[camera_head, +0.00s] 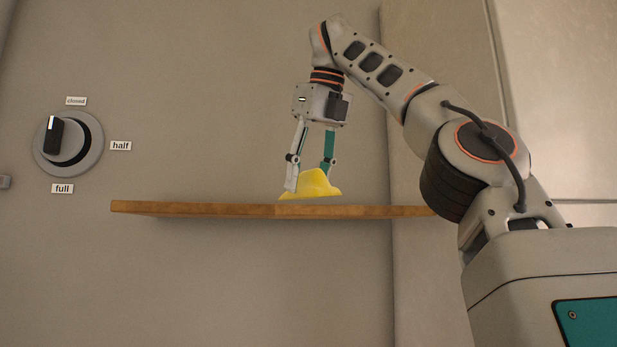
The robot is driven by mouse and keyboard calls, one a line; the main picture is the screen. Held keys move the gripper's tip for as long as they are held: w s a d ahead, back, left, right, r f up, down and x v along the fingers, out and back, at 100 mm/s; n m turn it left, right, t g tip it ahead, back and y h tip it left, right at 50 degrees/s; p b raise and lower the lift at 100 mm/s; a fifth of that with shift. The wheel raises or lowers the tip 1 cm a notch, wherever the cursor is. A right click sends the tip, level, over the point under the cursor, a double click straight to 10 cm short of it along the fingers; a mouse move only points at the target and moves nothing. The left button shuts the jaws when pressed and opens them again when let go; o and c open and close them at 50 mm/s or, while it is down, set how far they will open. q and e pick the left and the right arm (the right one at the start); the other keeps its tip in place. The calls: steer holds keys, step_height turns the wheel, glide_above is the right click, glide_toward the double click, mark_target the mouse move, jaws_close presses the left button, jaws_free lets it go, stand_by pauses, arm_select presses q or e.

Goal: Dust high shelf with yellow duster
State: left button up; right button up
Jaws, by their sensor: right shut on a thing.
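The wooden shelf (180,208) runs across the wall, seen from below its top surface. The yellow duster (318,186) is just above the shelf, right of the shelf's middle. My right gripper (308,178) points down and is shut on the duster from above. The duster's lower edge appears at the level of the shelf's front edge; whether it touches the top is hard to tell from this low angle. The shelf's top and its right end behind my arm are hidden. My left gripper is not in view.
A round dial (68,143) with a black knob is on the wall at left, with labels closed, half and full around it. A small grey piece (5,182) shows at the left edge. A wall panel seam runs right of the duster. The visible left part of the shelf looks clear.

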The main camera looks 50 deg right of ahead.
steer(key=shift+f+b, duration=0.45)
steer(key=shift+f, duration=0.15)
stand_by(0.5)
steer(key=shift+f, duration=0.15)
stand_by(0.8)
steer(key=shift+s+d, duration=0.1)
steer(key=shift+s+d+p, duration=0.1)
steer(key=shift+d+p, duration=0.05)
steer(key=shift+p, duration=0.25)
steer(key=shift+s+d, duration=0.2)
steer(key=shift+d, duration=0.1)
steer(key=shift+w+a+p, duration=0.3)
steer(key=shift+w+a, duration=0.4)
steer(key=shift+a, duration=0.3)
